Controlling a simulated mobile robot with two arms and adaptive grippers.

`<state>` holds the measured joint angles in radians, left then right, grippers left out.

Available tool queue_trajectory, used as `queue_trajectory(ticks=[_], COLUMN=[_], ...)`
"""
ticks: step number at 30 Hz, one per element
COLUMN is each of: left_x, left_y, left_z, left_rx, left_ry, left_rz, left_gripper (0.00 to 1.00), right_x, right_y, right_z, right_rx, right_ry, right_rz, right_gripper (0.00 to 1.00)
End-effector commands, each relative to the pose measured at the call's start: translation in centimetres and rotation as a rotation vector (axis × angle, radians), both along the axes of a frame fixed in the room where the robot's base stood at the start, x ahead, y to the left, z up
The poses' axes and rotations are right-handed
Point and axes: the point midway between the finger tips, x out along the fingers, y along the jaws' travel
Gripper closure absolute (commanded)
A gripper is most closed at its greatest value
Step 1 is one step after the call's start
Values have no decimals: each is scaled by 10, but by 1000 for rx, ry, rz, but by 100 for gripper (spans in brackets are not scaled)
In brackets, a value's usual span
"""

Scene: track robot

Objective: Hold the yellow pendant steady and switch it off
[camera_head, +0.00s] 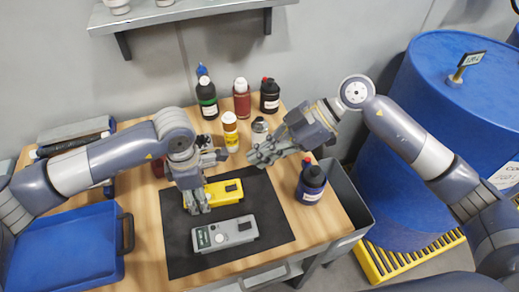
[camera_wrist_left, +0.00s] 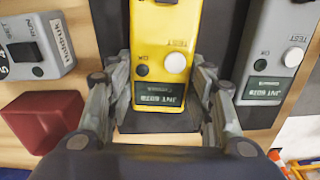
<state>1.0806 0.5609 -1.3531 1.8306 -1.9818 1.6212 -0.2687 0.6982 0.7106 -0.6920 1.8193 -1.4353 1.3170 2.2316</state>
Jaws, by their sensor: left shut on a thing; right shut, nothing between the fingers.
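The yellow pendant (camera_head: 225,190) lies on a black mat (camera_head: 180,238). In the left wrist view the yellow pendant (camera_wrist_left: 165,28) shows a white TEST button (camera_wrist_left: 175,63), a small dark button (camera_wrist_left: 142,70) and a dark display (camera_wrist_left: 160,95) with pale lettering. My left gripper (camera_head: 198,203) is shut around the pendant's display end; in the left wrist view its fingers (camera_wrist_left: 163,78) stand on both sides of the body. My right gripper (camera_head: 256,158) is shut and empty, above the mat's back edge, up and right of the pendant. A grey pendant (camera_head: 226,234) lies in front of the yellow one.
Several bottles stand behind the mat, including a yellow one (camera_head: 230,137). A dark blue bottle (camera_head: 311,184) stands right of the mat. A blue case (camera_head: 68,248) is at the left. A red bin (camera_wrist_left: 42,120) shows in the left wrist view. A shelf (camera_head: 180,13) overhangs the back.

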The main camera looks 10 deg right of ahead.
Motion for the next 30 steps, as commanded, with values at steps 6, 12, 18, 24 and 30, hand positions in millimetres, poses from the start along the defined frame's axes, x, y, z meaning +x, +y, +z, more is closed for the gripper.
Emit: queue_trajectory(ticks=[6,12,18,24,30], left_x=[0,0,1,2,1], left_y=[0,0,0,-1,-1], left_z=[0,0,7,43,86], left_rx=[-1,0,-2,-1,-2], left_ry=[0,0,-2,-6,-4], left_rz=[0,0,0,0,-1], left_gripper=[29,29,29,29,29], right_x=[0,0,0,0,0], right_y=[0,0,0,0,0], right_z=[0,0,0,0,0], right_rx=[0,0,0,0,0], right_ry=[0,0,0,0,0], right_rz=[0,0,0,0,0], right_gripper=[100,100,100,100,100])
